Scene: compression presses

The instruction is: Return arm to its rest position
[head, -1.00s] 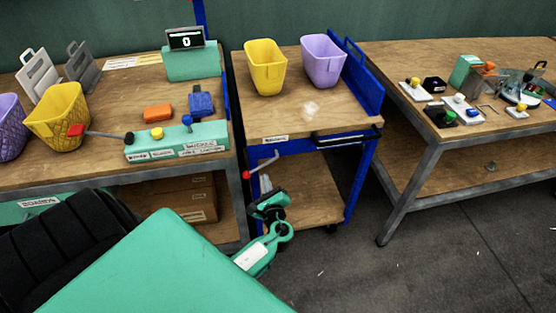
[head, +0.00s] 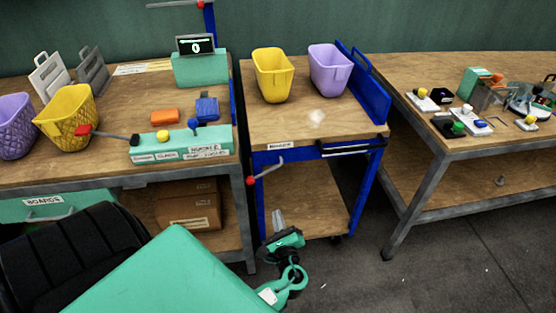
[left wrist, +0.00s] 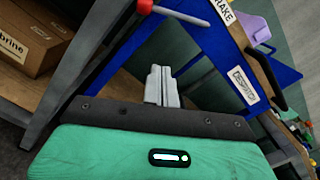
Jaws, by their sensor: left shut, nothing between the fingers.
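My left gripper (head: 277,217) is low in front of the blue-framed cart (head: 300,130), below its tabletop and near its lower shelf. Its grey fingers point up in the head view. In the left wrist view the two fingers (left wrist: 162,86) are together with nothing between them, apart from the cart's blue frame behind. My right gripper is in neither view.
The left bench (head: 110,110) carries a green control box (head: 180,148) with a red-tipped lever, baskets and a display. The cart top carries a yellow basket (head: 273,75) and a purple basket (head: 330,70). A right bench (head: 440,85) holds small parts. Floor between cart and right bench is clear.

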